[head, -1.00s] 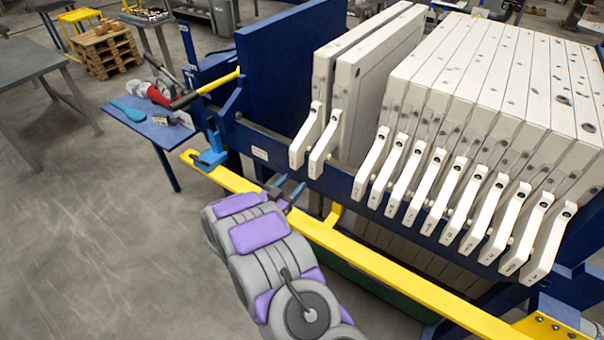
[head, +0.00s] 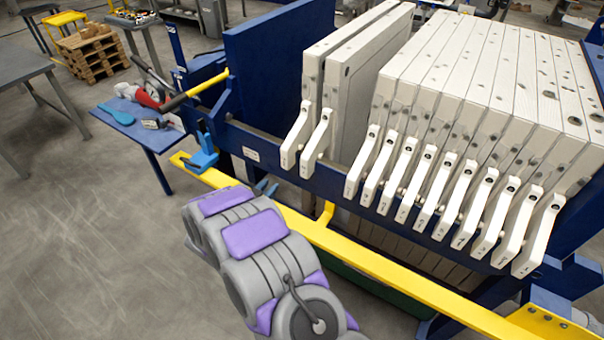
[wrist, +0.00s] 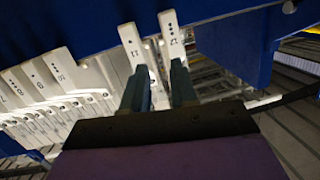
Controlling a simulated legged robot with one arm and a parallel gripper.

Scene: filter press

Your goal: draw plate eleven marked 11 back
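Two white plates with slanted handles stand apart from the main stack. The one nearer the stack seems to be plate eleven (head: 350,95); its handle also shows in the wrist view (wrist: 131,45), the blurred mark looking like 11. The other separated plate (head: 318,75) has its handle at the right in the wrist view (wrist: 170,30), with dots and a mark like 12. My gripper (head: 266,187) is below and left of these handles in the head view, fingertips partly hidden by my arm. In the wrist view my gripper (wrist: 158,70) is open, its fingers apart near the lower handle ends, holding nothing visible.
The stack of white plates (head: 490,75) fills the right, a gap from the separated pair. A blue end plate (head: 275,75) stands left. A yellow rail (head: 370,260) runs along the press front. A blue side table (head: 140,130) holds tools.

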